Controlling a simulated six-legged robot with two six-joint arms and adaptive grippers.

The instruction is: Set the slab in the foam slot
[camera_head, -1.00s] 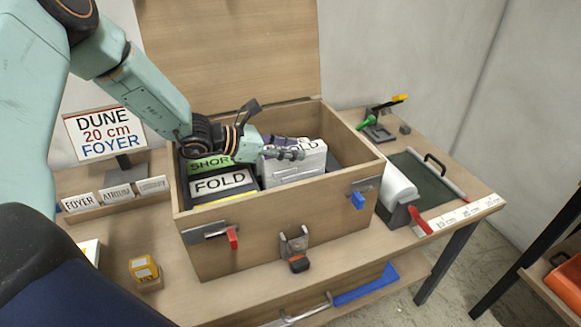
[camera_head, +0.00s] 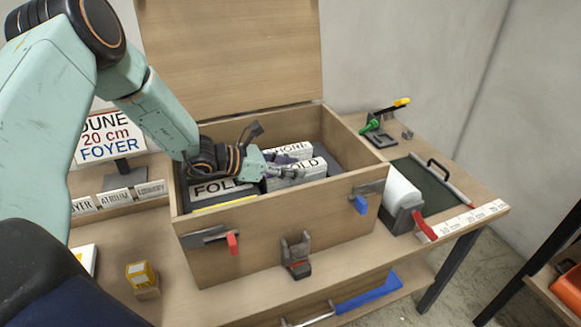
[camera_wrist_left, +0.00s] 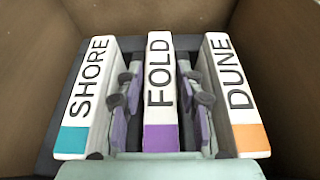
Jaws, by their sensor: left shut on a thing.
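My left gripper (camera_head: 281,166) reaches into the open wooden crate (camera_head: 270,243). It is shut on the white FOLD slab (camera_head: 303,173), one finger on each side. In the left wrist view the FOLD slab (camera_wrist_left: 159,70), with a purple end, stands between the SHORE slab (camera_wrist_left: 92,75), with a teal end, and the DUNE slab (camera_wrist_left: 232,75), with an orange end. The three tops look about level. Dark grey foam (camera_wrist_left: 128,45) shows around them. The foot of the FOLD slab is hidden, so I cannot tell how deep it sits. My right gripper is out of view.
The crate's lid (camera_head: 230,50) stands open behind. A FOLD label (camera_head: 222,188) lies inside at the crate's left. A DUNE 20 cm FOYER sign (camera_head: 110,138) stands left.

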